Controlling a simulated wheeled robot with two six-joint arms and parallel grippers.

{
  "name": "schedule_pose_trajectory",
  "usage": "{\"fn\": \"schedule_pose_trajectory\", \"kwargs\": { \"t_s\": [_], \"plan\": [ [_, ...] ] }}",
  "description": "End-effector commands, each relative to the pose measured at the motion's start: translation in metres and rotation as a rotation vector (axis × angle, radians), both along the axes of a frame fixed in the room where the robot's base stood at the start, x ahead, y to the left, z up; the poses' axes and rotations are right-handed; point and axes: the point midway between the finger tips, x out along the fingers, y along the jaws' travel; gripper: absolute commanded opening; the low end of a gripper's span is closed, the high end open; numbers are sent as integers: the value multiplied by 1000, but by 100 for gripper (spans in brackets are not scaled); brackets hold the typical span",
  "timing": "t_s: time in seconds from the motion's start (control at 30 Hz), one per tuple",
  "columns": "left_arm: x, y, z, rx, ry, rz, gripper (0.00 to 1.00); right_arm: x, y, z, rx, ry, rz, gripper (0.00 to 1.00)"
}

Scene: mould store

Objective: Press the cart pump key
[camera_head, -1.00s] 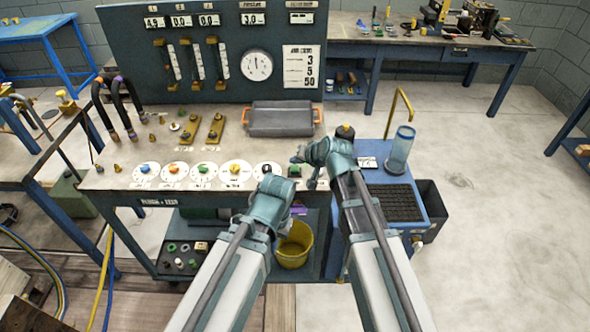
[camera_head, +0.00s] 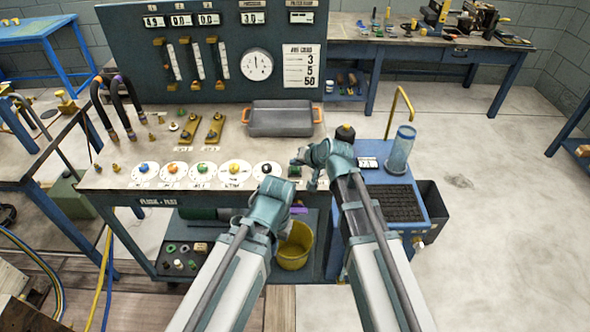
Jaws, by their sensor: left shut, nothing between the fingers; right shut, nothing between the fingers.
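The blue cart (camera_head: 427,200) stands at the right end of the bench, with a black grille (camera_head: 392,203), a clear cylinder (camera_head: 400,152) and a small white label plate (camera_head: 369,162) on top. My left gripper (camera_head: 272,186) is shut and empty, at the bench's front edge near the rightmost dial.
The bench (camera_head: 110,178) carries a row of coloured knobs on white dials (camera_head: 202,172) and a grey tray (camera_head: 283,121) with orange handles. A gauge panel (camera_head: 225,85) stands behind. A yellow bucket (camera_head: 295,247) sits below. A yellow rail (camera_head: 400,100) rises behind the cart. Floor is clear at right.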

Motion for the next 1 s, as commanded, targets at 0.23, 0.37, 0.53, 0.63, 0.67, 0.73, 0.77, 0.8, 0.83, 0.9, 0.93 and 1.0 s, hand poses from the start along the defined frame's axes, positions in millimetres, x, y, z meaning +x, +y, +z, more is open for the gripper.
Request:
{"fn": "schedule_pose_trajectory", "kwargs": {
  "t_s": [0.23, 0.37, 0.53, 0.63, 0.67, 0.73, 0.77, 0.8, 0.83, 0.9, 0.93, 1.0],
  "plan": [
    [0, 0, -4, 0, 0, 0, 0, 0, 0, -4, 0, 0, 0, 0],
    [0, 0, -5, 0, 0, 0, 0, 0, 0, -5, 0, 0, 0, 0],
    [0, 0, -7, 0, 0, 0, 0, 0, 0, -7, 0, 0, 0, 0],
    [0, 0, -8, 0, 0, 0, 0, 0, 0, -8, 0, 0, 0, 0],
    [0, 0, -7, 0, 0, 0, 0, 0, 0, -7, 0, 0, 0, 0],
    [0, 0, -7, 0, 0, 0, 0, 0, 0, -7, 0, 0, 0, 0],
    [0, 0, -7, 0, 0, 0, 0, 0, 0, -7, 0, 0, 0, 0],
    [0, 0, -6, 0, 0, 0, 0, 0, 0, -6, 0, 0, 0, 0],
    [0, 0, -5, 0, 0, 0, 0, 0, 0, -5, 0, 0, 0, 0],
    [0, 0, -3, 0, 0, 0, 0, 0, 0, -3, 0, 0, 0, 0],
    [0, 0, -1, 0, 0, 0, 0, 0, 0, -1, 0, 0, 0, 0],
    [0, 0, 3, 0, 0, 0, 0, 0, 0, 3, 0, 0, 0, 0]
  ]
}}
